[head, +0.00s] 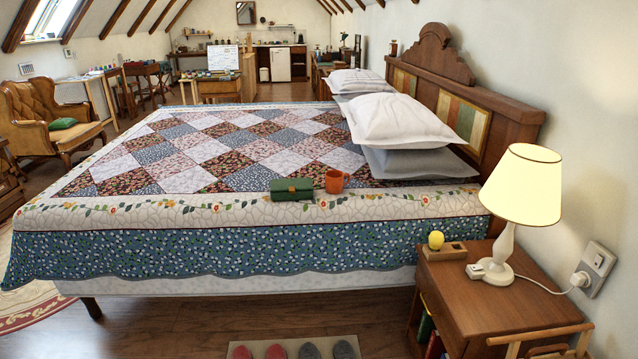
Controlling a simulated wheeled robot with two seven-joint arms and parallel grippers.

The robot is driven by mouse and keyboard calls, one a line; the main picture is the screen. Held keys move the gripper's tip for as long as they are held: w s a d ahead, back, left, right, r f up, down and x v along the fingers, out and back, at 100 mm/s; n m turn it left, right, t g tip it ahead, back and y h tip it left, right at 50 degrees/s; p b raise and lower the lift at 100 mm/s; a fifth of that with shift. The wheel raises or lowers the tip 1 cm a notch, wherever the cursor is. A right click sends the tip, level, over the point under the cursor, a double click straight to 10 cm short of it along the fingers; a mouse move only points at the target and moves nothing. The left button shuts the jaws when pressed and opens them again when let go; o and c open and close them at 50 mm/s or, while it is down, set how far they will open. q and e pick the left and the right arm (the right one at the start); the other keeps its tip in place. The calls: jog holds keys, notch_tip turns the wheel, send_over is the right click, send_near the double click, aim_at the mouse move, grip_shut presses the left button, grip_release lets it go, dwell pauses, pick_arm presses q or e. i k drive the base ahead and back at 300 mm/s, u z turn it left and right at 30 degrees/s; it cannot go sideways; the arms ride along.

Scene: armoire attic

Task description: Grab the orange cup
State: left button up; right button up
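The orange cup (334,182) stands upright on the quilt near the bed's front edge. It is right beside a green box-shaped case (292,189), to its right; I cannot tell whether the two touch. Neither of my grippers shows in the head view.
The patchwork bed (220,250) fills the middle, with pillows (395,122) at the headboard. A nightstand (480,292) with a lit lamp (522,185) and a yellow bulb (436,240) stands front right. Slippers lie on a mat (293,345). Wooden floor (170,325) in front is mostly clear.

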aim_at(334, 183)
jog(key=u, duration=0.1)
jog(key=k, duration=0.4)
jog(key=z, duration=0.6)
jog(key=i, duration=1.05)
jog(key=u, duration=0.95)
jog(key=i, duration=0.7)
jog(key=u, duration=0.75)
